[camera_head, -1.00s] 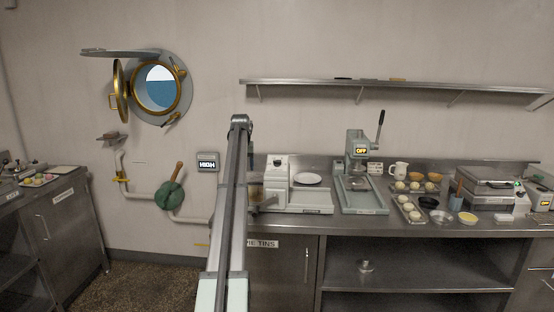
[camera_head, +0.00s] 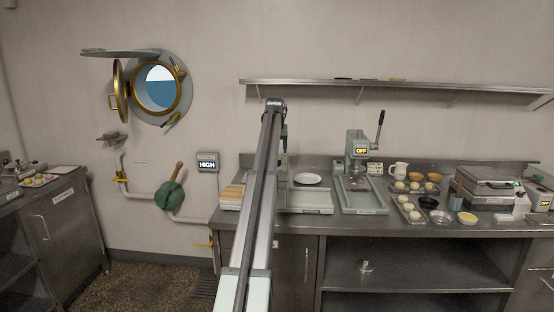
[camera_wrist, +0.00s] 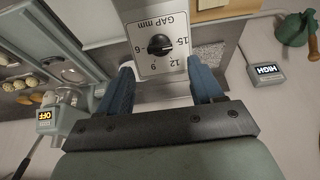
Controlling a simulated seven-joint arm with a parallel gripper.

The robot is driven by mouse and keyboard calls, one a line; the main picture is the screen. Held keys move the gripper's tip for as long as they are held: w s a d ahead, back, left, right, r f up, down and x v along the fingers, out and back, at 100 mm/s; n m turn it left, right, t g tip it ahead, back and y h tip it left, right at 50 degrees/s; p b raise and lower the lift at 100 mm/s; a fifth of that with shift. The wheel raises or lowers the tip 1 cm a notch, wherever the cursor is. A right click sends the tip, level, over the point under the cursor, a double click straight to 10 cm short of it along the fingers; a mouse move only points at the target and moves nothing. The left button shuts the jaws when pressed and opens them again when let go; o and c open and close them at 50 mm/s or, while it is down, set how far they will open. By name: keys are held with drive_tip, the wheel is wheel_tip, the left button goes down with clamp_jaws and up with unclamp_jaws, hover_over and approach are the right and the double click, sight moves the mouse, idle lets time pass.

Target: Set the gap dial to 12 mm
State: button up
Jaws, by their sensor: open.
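The gap dial (camera_wrist: 160,45) is a round black knob on a pale panel (camera_wrist: 146,68) marked "GAP mm", upside down in the wrist view. Numbers 6, 9, 12 and 15 stand around the knob. A small pale mark shows on it, but I cannot tell exactly which number it points to. My gripper (camera_wrist: 160,64) is open, with one blue finger on each side of the panel's lower part, and nothing is between them. In the head view my arm covers part of the pale machine (camera_head: 308,200) on the counter, and the dial is hidden there.
A press (camera_head: 357,150) showing "OFF" stands right of the machine. A wall box (camera_head: 207,163) reading "HIGH" and a green valve-like object (camera_head: 170,196) are to the left. Bread-coloured slices (camera_head: 232,193) lie on the counter's left end. A shelf (camera_head: 400,87) runs above.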

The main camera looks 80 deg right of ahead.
drive_tip(key=shift+x, duration=3.1)
drive_tip(key=c, duration=1.1)
